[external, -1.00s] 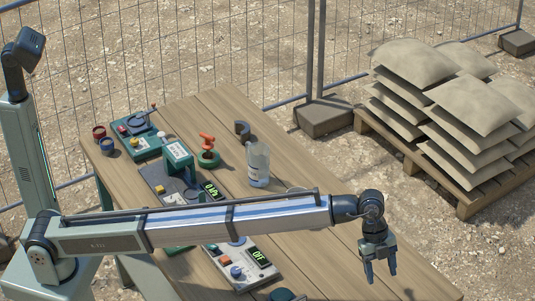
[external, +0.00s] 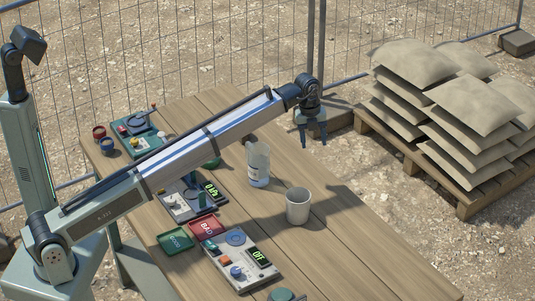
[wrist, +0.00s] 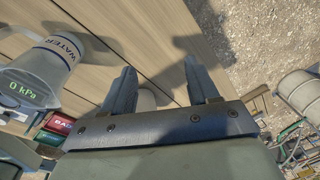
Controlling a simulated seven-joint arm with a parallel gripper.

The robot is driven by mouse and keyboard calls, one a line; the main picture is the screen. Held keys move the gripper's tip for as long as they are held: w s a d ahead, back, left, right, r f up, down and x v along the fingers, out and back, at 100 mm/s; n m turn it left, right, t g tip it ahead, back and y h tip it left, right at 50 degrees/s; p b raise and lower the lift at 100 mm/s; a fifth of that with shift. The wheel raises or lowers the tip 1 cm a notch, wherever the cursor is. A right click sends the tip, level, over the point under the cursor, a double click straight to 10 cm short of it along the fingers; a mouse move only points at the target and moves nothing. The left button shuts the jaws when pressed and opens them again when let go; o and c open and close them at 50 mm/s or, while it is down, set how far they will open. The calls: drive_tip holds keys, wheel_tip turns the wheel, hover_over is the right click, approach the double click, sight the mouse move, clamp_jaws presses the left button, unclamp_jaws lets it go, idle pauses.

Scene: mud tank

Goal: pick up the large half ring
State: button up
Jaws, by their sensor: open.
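The large half ring is not clearly visible now. In the earlier external view, a dark curved piece lay on the table behind the water bottle; my arm now covers most of that spot. My gripper (external: 313,140) is raised near the table's far right edge, fingers pointing down. In the wrist view my gripper (wrist: 160,68) has its two fingers spread apart with no object held between them, above bare planks and the table edge.
The water bottle (external: 258,165) stands left of my gripper; it also shows in the wrist view (wrist: 45,62). A white cup (external: 298,206) stands nearer the front. A red tray (external: 206,229), a green tray (external: 175,240) and a control box (external: 241,262) lie at front left. Sandbags (external: 460,110) are right.

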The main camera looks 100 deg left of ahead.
drive_tip(key=s+a+g, duration=0.1)
drive_tip(key=s+a, duration=0.5)
drive_tip(key=s, duration=0.3)
drive_tip(key=s+a+m, duration=0.1)
drive_tip(key=s+a, duration=0.5)
drive_tip(key=s, duration=0.3)
drive_tip(key=s+a+g, duration=0.1)
drive_tip(key=s+a, duration=0.5)
drive_tip(key=s, duration=0.4)
drive_tip(key=f, duration=0.7)
drive_tip(key=shift+w+a+f, duration=0.2)
drive_tip(key=shift+w+f, duration=0.05)
drive_tip(key=shift+f, duration=0.15)
drive_tip(key=shift+a+f, duration=0.2)
drive_tip(key=shift+f, duration=1.2)
drive_tip(key=shift+a+f, duration=0.15)
drive_tip(key=shift+f, duration=1.2)
clamp_jaws()
